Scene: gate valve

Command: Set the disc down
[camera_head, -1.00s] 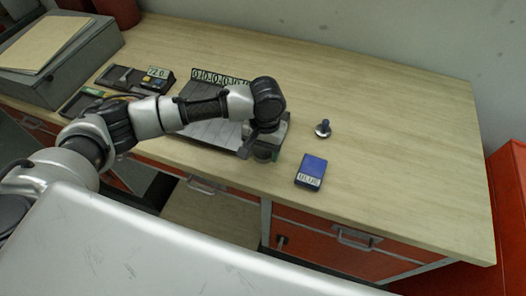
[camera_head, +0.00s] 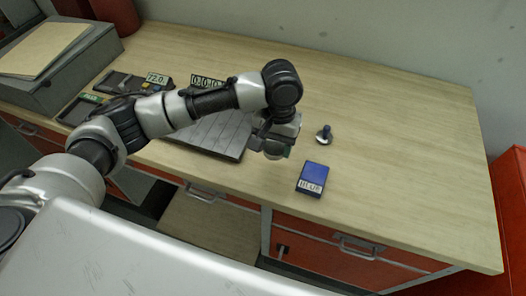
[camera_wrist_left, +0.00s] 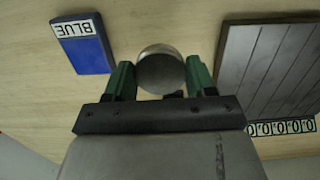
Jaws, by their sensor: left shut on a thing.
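The disc (camera_wrist_left: 160,68) is a round, shiny grey metal piece. In the left wrist view it sits between the green fingers of my left gripper (camera_wrist_left: 160,78), which is shut on it. In the head view my left gripper (camera_head: 273,146) is over the wooden bench, between the grey grooved board and the blue box. The disc is mostly hidden there by the gripper. I cannot tell how high it is above the bench. My right gripper is not in view.
A blue box (camera_head: 312,178) labelled BLUE lies right of the gripper. A small metal piece with a dark knob (camera_head: 324,135) stands behind it. The grey grooved board (camera_head: 215,135) with a number strip (camera_head: 207,83) lies left. The bench's right side (camera_head: 420,150) is clear.

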